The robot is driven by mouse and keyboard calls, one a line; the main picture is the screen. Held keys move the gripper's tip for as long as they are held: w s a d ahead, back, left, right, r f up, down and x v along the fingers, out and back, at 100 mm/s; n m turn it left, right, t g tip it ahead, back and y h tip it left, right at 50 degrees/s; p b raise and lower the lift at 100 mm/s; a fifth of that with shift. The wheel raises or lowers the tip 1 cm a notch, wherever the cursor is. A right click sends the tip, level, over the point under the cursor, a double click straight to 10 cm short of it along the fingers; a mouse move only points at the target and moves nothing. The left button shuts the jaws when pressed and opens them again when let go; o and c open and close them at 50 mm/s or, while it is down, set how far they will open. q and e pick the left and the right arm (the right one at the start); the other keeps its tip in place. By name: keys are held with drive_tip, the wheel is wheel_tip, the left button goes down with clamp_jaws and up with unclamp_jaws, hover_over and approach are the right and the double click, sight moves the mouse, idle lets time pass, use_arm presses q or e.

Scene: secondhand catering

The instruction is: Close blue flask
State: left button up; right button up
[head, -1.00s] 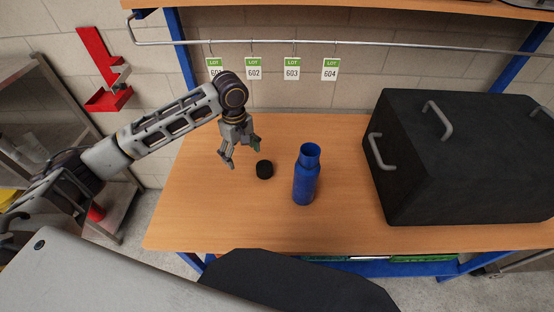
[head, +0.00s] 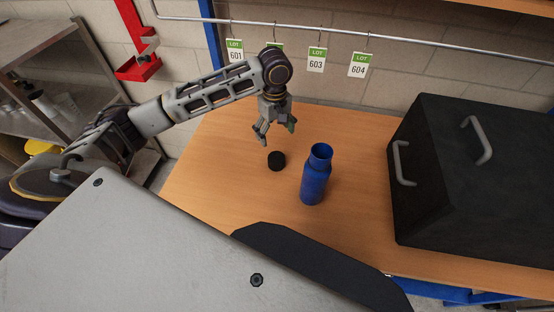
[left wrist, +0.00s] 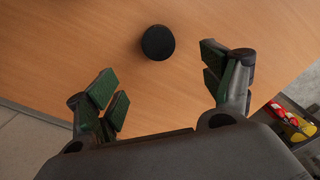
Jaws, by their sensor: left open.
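The blue flask (head: 316,177) stands upright on the wooden table, its mouth open and uncovered. A small black cap (head: 276,160) lies on the table just left of the flask. The cap also shows in the left wrist view (left wrist: 158,42), ahead of and between the fingers. My left gripper (head: 276,132) is open and empty, above the table and a little behind the cap, not touching it. In the left wrist view its green-padded fingers (left wrist: 163,82) are spread wide. The flask does not show in the left wrist view. My right gripper is not in view.
A large dark box (head: 450,180) with grey handles stands on the right of the table. Lot tags (head: 316,60) hang from a rail at the back. A metal shelf unit (head: 60,90) stands at the left. The table (head: 225,185) left of the cap is clear.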

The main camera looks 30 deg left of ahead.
sight(276, 157)
use_arm(q)
drive_tip(key=shift+f, duration=4.3)
drive_tip(key=shift+d+f, duration=0.15)
drive_tip(key=shift+f, duration=1.15)
drive_tip(key=shift+d+f, duration=0.1)
drive_tip(key=shift+f, duration=1.15)
drive_tip(key=c, duration=1.1)
drive_tip(key=shift+r, duration=5)
